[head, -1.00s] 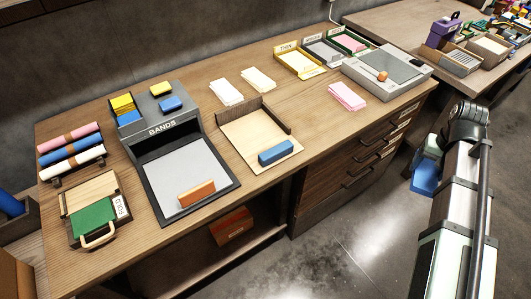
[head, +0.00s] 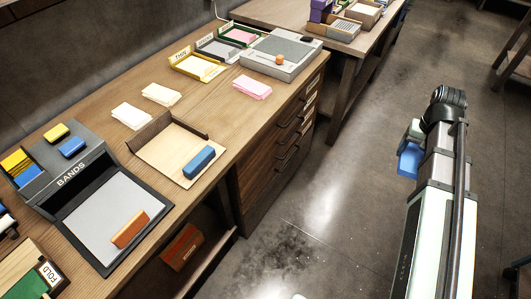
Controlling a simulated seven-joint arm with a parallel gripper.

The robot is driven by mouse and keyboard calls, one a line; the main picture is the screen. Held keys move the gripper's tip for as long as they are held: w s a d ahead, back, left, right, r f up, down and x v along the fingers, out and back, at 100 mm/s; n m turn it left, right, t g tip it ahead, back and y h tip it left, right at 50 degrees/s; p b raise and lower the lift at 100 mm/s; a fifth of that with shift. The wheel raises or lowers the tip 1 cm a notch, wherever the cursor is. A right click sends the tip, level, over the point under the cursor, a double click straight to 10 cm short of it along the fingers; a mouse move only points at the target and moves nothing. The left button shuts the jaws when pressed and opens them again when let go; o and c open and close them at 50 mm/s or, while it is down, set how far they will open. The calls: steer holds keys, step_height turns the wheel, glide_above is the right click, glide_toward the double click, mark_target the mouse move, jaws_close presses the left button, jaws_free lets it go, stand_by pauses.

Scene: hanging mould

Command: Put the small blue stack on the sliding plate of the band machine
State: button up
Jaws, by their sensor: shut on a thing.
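The band machine (head: 70,172), labelled BANDS, stands at the left of the head view. Its grey sliding plate (head: 95,220) lies flat in a dark frame, with an orange block (head: 130,230) near its front edge. A small blue piece (head: 72,147) and a yellow piece (head: 56,133) sit on the machine's top. A longer blue block (head: 198,162) lies on a wooden tray to the right. I cannot tell which of these, if any, is the small blue stack. My arm rises at the right, over the floor; its jaws cannot be made out. A blue shape beside its joint is unclear.
White paper stacks (head: 131,116) and a pink stack (head: 252,87) lie on the bench. Labelled trays (head: 197,66) and a grey device with an orange knob (head: 283,55) stand at the back. A FOLD board (head: 28,275) is at lower left. Open floor lies right of the bench.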

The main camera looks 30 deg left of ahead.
steer(key=shift+d, duration=0.95)
steer(key=shift+s+a, duration=0.1)
steer(key=shift+a, duration=1.05)
steer(key=s+a+r+n, duration=0.1)
steer(key=s+a+n, duration=0.35)
steer(key=a, duration=0.85)
steer(key=s+a+n, duration=0.1)
steer(key=s+a, duration=0.7)
steer(key=a, duration=0.5)
steer(key=s+a+r+n, duration=0.1)
steer(key=s+a+n, duration=0.35)
steer(key=a, duration=0.85)
step_height(320, 180, up, 5)
steer(key=n, duration=0.6)
glide_above(107, 208)
steer(key=shift+d+f, duration=0.1)
steer(key=shift+f, duration=4.75)
steer(key=shift+f, duration=0.15)
